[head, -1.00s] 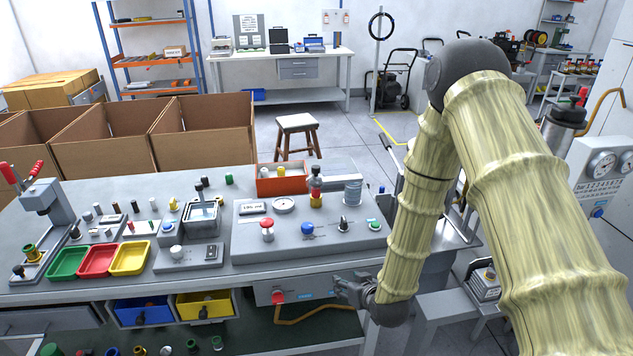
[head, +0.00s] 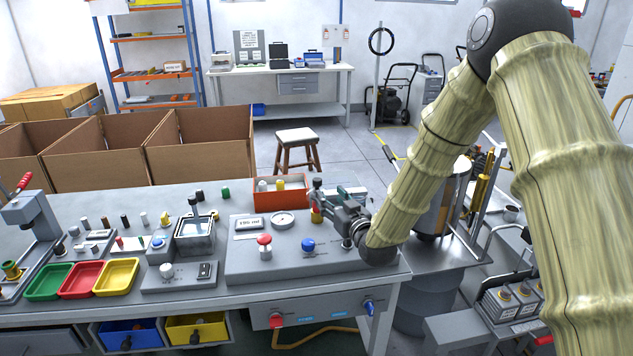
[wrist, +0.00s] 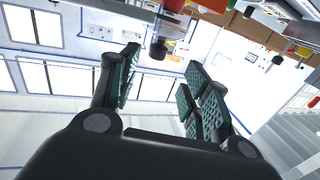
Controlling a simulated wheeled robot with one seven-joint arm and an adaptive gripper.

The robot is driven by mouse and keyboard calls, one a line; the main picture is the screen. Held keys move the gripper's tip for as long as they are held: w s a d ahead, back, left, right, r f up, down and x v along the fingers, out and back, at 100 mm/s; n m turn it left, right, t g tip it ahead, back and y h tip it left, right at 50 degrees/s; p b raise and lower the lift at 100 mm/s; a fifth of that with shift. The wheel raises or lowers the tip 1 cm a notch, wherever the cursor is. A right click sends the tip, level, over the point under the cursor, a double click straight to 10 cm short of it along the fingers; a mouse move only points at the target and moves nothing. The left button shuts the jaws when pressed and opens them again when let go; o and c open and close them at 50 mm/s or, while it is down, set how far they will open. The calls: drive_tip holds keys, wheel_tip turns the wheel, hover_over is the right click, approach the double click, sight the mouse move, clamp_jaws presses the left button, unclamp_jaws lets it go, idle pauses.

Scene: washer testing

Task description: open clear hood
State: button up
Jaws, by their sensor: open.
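A small clear hood (head: 195,236), looking like a see-through box, sits on a grey unit near the middle of the bench. A dark knob stands at its back edge. It looks closed. My gripper (head: 322,200) is to its right, above the right part of the grey control panel (head: 290,262). In the wrist view my gripper (wrist: 162,72) has its two fingers spread, with nothing held between them. A black knob (wrist: 157,50) shows beyond the gap; I cannot tell which part it belongs to. The hood cannot be clearly made out in the wrist view.
The panel carries a red button (head: 265,241), a blue knob (head: 308,245) and a gauge (head: 282,220). An orange bin (head: 280,199) stands behind. Green, red and yellow trays (head: 116,278) lie left of the hood. My gripper hides the panel's back right.

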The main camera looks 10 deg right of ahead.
sight(319, 183)
drive_tip(key=p+x, duration=0.2)
drive_tip(key=x, duration=0.8)
drive_tip(key=shift+w+r, duration=0.15)
drive_tip(key=shift+w, duration=0.2)
clamp_jaws()
